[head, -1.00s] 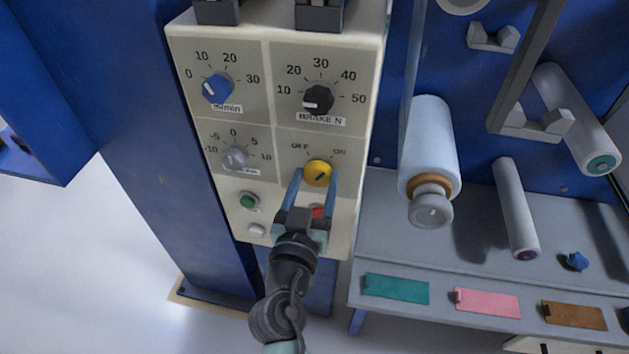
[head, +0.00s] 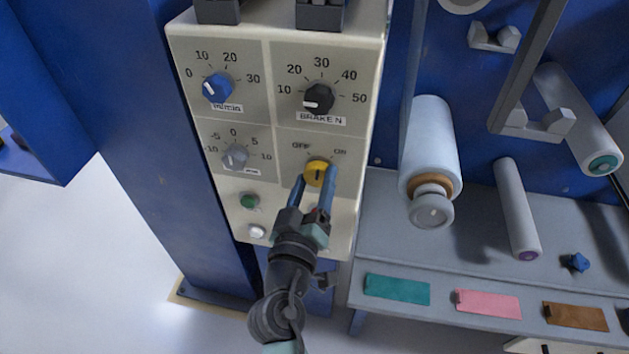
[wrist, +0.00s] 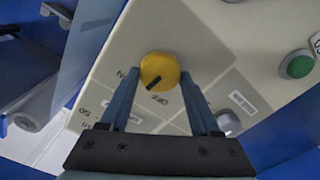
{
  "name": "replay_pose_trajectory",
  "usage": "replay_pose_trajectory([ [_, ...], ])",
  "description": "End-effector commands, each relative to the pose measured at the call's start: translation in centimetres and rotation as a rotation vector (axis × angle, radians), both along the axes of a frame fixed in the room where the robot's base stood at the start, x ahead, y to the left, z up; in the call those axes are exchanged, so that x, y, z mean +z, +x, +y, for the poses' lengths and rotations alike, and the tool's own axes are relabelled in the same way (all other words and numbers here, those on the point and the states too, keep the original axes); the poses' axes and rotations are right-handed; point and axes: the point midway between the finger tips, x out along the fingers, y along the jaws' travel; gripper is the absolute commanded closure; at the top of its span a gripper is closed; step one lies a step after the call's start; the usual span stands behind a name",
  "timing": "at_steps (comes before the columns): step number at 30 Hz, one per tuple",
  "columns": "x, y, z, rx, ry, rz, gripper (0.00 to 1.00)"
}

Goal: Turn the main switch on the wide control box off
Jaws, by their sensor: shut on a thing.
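The wide control box (head: 283,150) is a cream panel with several knobs and buttons. Its main switch is a yellow round knob (head: 317,170) between the printed words OFF and ON. My gripper (head: 316,175) has its two blue fingers on either side of this knob, shut on it. In the wrist view the yellow knob (wrist: 159,68) sits between the fingertips. Its dark mark points between ON and OFF there. The fingers hide part of the knob's rim.
A blue knob (head: 217,87), a black BRAKE N knob (head: 318,98) and a grey knob (head: 235,156) are on the same panel. A green button (head: 249,201) and a white button (head: 257,231) lie lower left. A pale roller (head: 430,145) stands right of the box.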

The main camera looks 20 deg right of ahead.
Motion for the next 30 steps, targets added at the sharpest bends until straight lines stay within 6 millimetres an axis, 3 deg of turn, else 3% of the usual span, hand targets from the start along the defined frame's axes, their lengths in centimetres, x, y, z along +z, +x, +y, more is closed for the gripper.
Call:
replay_pose_trajectory([
  [18,-0.12,0.05,0.12,0.0,-0.447,0.303,0.92],
  [30,-0.27,0.06,0.17,0.001,-0.585,0.397,0.92],
])
